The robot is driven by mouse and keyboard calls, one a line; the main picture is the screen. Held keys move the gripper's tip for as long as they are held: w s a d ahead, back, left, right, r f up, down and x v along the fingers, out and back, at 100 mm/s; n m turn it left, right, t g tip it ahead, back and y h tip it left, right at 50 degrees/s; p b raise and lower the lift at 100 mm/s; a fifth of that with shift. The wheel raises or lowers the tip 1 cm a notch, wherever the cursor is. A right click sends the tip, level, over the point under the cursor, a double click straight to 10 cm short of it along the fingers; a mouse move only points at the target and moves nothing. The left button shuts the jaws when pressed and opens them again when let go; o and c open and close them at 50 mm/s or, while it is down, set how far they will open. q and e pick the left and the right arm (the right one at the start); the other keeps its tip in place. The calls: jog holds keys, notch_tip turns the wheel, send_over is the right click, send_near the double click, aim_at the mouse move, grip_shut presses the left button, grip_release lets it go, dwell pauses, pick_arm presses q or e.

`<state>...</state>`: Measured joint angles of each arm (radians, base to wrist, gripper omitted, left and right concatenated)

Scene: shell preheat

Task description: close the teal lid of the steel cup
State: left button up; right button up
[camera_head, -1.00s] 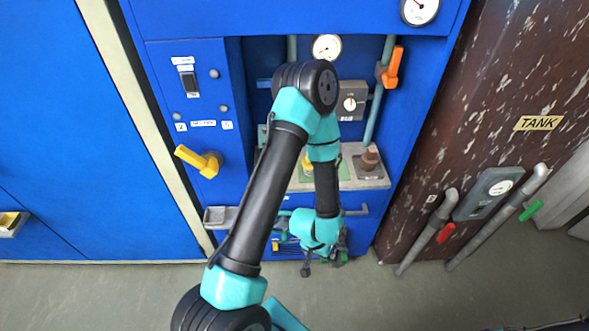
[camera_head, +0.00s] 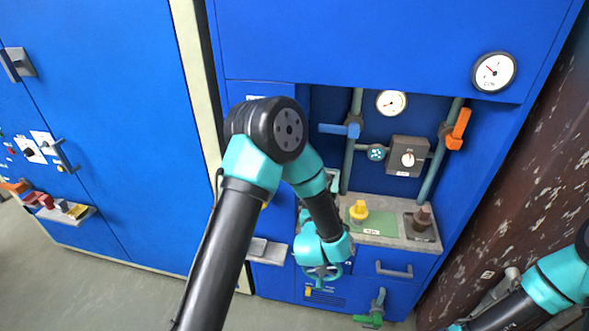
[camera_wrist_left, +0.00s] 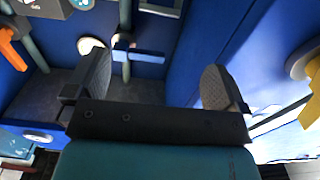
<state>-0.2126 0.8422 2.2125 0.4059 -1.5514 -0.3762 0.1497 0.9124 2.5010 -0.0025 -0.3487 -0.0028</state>
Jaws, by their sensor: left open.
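I cannot make out the steel cup or its teal lid for certain in either view. A small pale teal and grey part (camera_head: 333,181) shows at the left end of the grey shelf (camera_head: 392,238), partly hidden by my left arm, and I cannot tell what it is. My left gripper (camera_wrist_left: 155,66) is open in the left wrist view, its two dark fingers wide apart with nothing between them. In the head view my left forearm hangs in front of the shelf's left end and its fingers are not clear.
A yellow knob (camera_head: 359,210) on a green plate and a brown fitting (camera_head: 422,218) stand on the shelf. Above are a blue valve handle (camera_head: 340,130), an orange handle (camera_head: 459,129) and a grey control box (camera_head: 407,157). A drawer handle (camera_head: 394,270) juts out below.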

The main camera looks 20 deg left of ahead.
pick_arm(q)
jog(key=shift+r, duration=0.15)
jog(key=shift+w, duration=0.15)
jog(key=x, duration=1.7)
jog(key=shift+w+r, duration=0.1)
jog(key=shift+c, duration=0.2)
jog(key=c, duration=1.2)
jog(key=shift+d, duration=0.1)
jog(key=shift+c, duration=0.2)
